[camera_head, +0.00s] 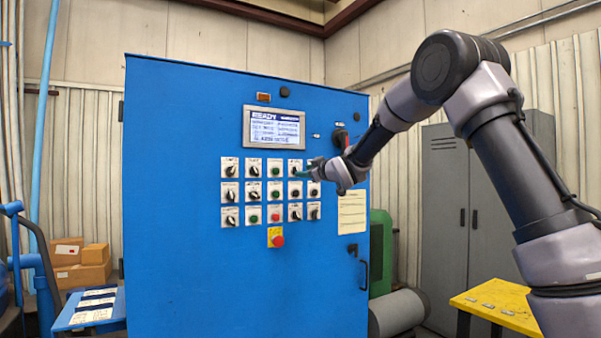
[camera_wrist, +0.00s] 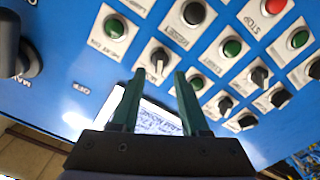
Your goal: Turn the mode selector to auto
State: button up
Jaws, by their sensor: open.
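The blue control cabinet (camera_head: 175,200) carries rows of selectors and push buttons below a display. In the wrist view a black selector knob (camera_wrist: 158,59) on a white plate lies just beyond and between my fingertips; it appears to be the top-row knob (camera_head: 295,167) in the head view. Its label is too blurred to read, so I cannot confirm it as the mode selector or tell its setting. My gripper (camera_wrist: 158,78), with dark green fingers, is open and empty, close to the panel. In the head view my gripper (camera_head: 308,170) hides the top row's right end.
Neighbouring controls sit close: a green button (camera_wrist: 115,28), a black button (camera_wrist: 193,13) and another control (camera_wrist: 196,83). A large black rotary handle (camera_head: 340,138) stands out at upper right. A red emergency button (camera_head: 277,240) is below. A yellow table (camera_head: 505,305) stands right.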

jog(key=shift+x, duration=2.3)
jog(key=shift+c, duration=0.3)
grip_shut()
jog(key=shift+m, duration=0.3)
jog(key=m, duration=1.1)
jog(key=shift+w+d, duration=0.1)
jog(key=shift+d, duration=0.1)
jog(key=shift+m, duration=0.3)
